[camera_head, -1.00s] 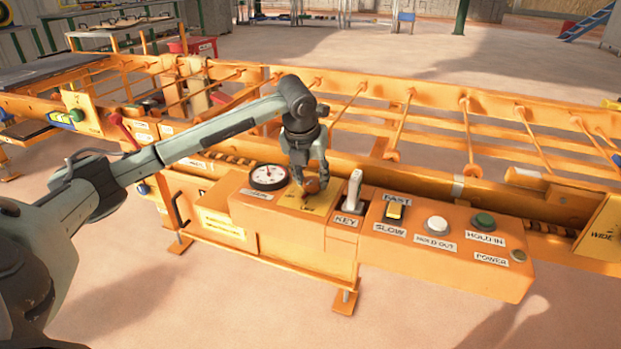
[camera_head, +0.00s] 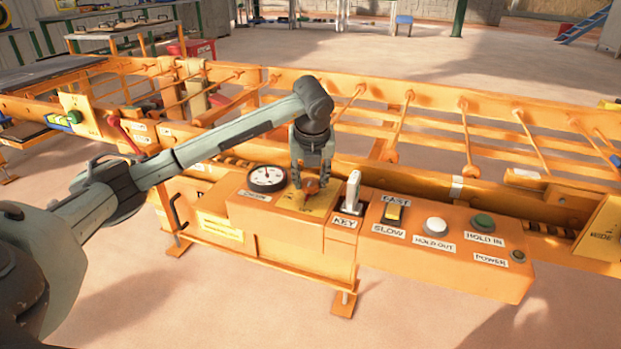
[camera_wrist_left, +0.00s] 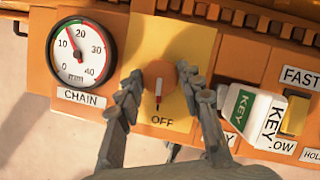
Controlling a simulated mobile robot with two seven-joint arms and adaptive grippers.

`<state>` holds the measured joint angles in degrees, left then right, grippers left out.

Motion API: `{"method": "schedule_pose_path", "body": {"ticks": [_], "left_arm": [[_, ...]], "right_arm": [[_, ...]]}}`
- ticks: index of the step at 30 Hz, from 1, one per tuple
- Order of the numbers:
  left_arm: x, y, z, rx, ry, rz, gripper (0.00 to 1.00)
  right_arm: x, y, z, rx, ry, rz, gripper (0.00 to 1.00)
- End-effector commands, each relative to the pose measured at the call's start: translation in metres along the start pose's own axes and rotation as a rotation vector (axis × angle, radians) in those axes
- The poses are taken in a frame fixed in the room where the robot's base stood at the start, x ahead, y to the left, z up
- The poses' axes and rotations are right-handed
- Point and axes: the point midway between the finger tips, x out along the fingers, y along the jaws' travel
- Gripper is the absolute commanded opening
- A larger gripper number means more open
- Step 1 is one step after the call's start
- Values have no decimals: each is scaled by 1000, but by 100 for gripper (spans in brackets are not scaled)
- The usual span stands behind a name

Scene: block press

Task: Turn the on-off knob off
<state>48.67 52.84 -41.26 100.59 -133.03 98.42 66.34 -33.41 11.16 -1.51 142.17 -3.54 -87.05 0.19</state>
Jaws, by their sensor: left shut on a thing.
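The on-off knob (camera_wrist_left: 159,84) is a round orange-brown knob on a yellow plate (camera_wrist_left: 178,45). In the left wrist view its pale pointer with a red mark points down toward the word OFF. In the head view the knob (camera_head: 311,186) shows small beneath my left gripper (camera_head: 311,180). My left gripper is shut on the knob, with one finger at each side of it in the left wrist view (camera_wrist_left: 160,85). My right gripper is not in view.
A dial gauge (camera_head: 267,178) labelled CHAIN sits left of the knob. A raised white key switch (camera_head: 351,191) stands close on its right. Further right on the orange panel are a yellow fast-slow switch (camera_head: 393,212), a white button (camera_head: 436,224) and a green button (camera_head: 483,222).

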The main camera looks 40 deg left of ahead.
Motion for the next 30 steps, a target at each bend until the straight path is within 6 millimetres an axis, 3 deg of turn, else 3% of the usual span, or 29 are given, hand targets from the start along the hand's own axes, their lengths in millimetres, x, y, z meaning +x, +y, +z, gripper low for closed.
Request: {"method": "schedule_pose_path", "body": {"ticks": [3, 4, 8, 20, 30], "left_arm": [[-1, 0, 1, -2, -3, -1, 8], [-1, 0, 1, -2, -3, -1, 40], [0, 0, 1, -1, -2, -1, 56], [-7, 0, 1, 0, -2, -2, 58], [-74, -1, 2, 0, -5, -4, 58]], "right_arm": [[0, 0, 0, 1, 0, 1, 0], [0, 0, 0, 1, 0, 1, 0], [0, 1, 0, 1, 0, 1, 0], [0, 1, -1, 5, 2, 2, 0], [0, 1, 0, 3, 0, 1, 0]]}}
